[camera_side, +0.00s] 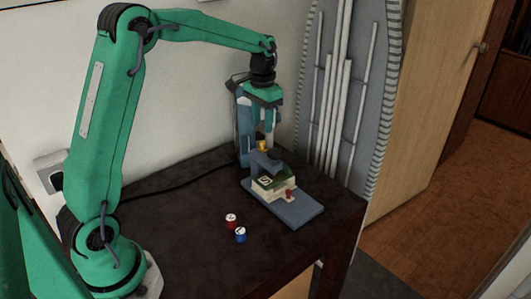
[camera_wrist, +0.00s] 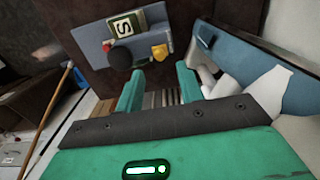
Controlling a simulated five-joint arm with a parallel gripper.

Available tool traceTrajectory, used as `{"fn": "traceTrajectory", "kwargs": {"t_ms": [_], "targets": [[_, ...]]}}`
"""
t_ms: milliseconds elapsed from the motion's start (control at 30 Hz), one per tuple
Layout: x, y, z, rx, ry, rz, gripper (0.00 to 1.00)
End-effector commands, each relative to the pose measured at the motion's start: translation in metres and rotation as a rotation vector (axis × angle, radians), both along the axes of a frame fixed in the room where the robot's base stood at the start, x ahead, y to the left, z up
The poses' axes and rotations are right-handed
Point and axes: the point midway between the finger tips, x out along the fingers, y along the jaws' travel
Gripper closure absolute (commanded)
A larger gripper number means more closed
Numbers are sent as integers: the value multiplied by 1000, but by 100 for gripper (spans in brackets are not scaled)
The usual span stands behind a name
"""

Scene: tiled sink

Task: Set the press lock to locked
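The press is a blue-grey device with a flat base plate (camera_side: 303,213), near the table's right corner in the side view. A cream block with a dark green top marked S (camera_side: 265,181) sits on the plate. A red knob (camera_side: 290,194) is at its front and a yellow part (camera_side: 263,146) is higher up; I cannot tell which is the lock or how it is set. In the wrist view, the yellow part (camera_wrist: 160,52) lies just beyond my fingertips, beside a dark round part (camera_wrist: 121,57). My gripper (camera_wrist: 160,72) is open, fingers apart with nothing between them, above the press.
A red-sided cylinder (camera_side: 231,220) and a blue-sided cylinder (camera_side: 240,235) stand on the dark table (camera_side: 190,240), left of the press. A tall blue column (camera_side: 244,135) stands beside my gripper. An ironing board (camera_side: 345,90) leans behind. The table's front is mostly clear.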

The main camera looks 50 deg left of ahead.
Motion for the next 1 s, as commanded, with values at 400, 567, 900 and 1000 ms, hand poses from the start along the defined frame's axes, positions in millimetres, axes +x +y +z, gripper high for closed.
{"fn": "traceTrajectory", "kwargs": {"t_ms": [400, 567, 900, 1000], "targets": [[0, 0, -50, -1, 2, 0, 63], [-1, 0, -59, 0, 1, 0, 63], [0, 0, -61, 0, 0, 0, 64], [0, 0, -61, 0, 0, 0, 84]]}}
